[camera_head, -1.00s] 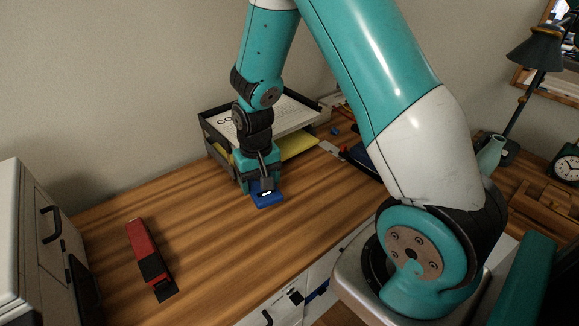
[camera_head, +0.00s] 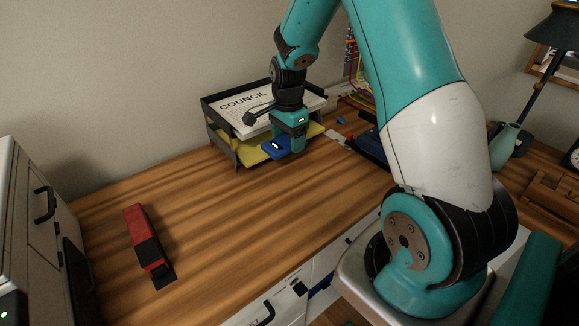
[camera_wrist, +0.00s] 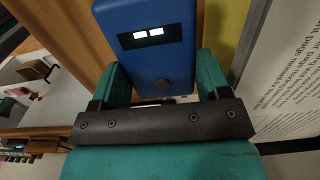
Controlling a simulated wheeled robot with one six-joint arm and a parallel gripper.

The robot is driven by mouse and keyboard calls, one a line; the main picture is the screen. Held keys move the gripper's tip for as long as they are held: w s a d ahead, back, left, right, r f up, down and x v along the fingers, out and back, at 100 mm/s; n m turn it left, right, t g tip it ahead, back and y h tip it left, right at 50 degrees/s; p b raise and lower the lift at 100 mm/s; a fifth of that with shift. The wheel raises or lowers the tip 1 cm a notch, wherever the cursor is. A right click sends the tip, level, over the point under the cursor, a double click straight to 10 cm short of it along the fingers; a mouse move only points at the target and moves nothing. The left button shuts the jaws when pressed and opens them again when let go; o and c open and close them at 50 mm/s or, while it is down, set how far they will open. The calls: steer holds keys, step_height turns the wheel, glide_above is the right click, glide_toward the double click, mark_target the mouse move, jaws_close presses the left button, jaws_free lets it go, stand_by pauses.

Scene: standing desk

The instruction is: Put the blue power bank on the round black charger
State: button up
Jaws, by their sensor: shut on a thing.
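The blue power bank (camera_head: 275,147) is held by my gripper (camera_head: 292,150) in front of the paper tray, a little above the desk as far as I can tell. I cannot make out the round black charger for certain in any view.
A two-level black tray (camera_head: 222,150) with papers and a yellow folder stands right behind my gripper. A red stapler-like object (camera_head: 146,240) lies at the left, near a grey drawer cabinet (camera_head: 30,220). The middle of the desk (camera_head: 230,215) is clear.

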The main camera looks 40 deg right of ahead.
mark_target(288, 174)
step_height(288, 174, down, 10)
stand_by(0.4)
steer(key=shift+f, duration=0.15)
steer(key=o, duration=0.8)
steer(key=shift+c, duration=0.2)
